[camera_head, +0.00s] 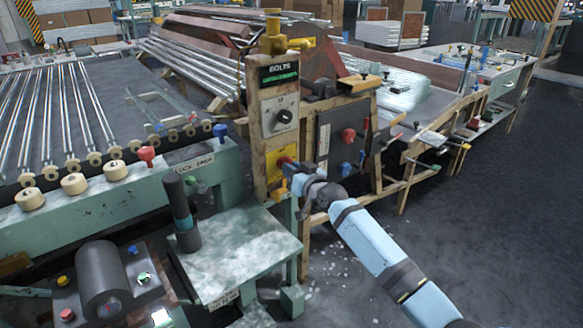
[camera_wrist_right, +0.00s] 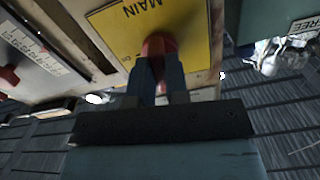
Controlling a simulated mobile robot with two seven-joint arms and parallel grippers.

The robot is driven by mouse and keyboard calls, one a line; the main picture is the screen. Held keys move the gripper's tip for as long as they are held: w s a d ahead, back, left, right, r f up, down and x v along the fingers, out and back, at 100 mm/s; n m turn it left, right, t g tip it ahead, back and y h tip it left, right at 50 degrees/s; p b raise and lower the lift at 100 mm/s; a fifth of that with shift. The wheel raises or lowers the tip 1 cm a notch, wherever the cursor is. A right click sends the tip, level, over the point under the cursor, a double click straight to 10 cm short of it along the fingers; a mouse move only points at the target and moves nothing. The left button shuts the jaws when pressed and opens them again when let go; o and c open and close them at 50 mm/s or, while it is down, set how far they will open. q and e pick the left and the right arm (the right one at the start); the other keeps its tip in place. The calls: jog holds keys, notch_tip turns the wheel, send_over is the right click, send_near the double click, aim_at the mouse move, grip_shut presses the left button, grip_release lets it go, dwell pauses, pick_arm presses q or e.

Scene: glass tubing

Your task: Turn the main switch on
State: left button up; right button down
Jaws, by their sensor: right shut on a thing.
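The main switch is a red knob (camera_wrist_right: 157,45) on a yellow plate (camera_wrist_right: 186,24) marked "MAIN" in the right wrist view. In the head view the yellow plate (camera_head: 281,155) sits low on the wooden post, and the red knob shows beside my gripper. My right gripper (camera_wrist_right: 159,68) has its two dark fingers closed on the red knob. In the head view my right gripper (camera_head: 290,168) reaches the plate from the front right and hides part of the knob. The knob's exact turn angle is hard to tell. My left gripper is not in view.
Above the plate on the same post are a black dial (camera_head: 284,117) and a "BOLTS" display (camera_head: 279,72). A dark panel (camera_head: 343,137) with red and blue knobs stands close to the right. A green table (camera_head: 240,262) is at lower left. Open floor (camera_head: 480,230) lies at right.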

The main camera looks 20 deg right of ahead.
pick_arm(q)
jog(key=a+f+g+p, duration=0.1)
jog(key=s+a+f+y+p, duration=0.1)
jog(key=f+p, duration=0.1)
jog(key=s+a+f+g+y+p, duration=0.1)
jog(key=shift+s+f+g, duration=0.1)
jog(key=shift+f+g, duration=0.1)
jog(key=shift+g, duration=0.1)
pick_arm(e)
jog(key=m, duration=1.5)
jog(key=shift+m, duration=0.4)
pick_arm(q)
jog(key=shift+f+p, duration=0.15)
jog(key=shift+p, duration=0.15)
pick_arm(e)
jog(key=shift+f+m, duration=0.1)
jog(key=shift+m, duration=0.2)
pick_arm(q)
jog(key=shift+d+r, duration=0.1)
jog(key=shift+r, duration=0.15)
pick_arm(e)
jog(key=c, duration=1.1)
grip_release()
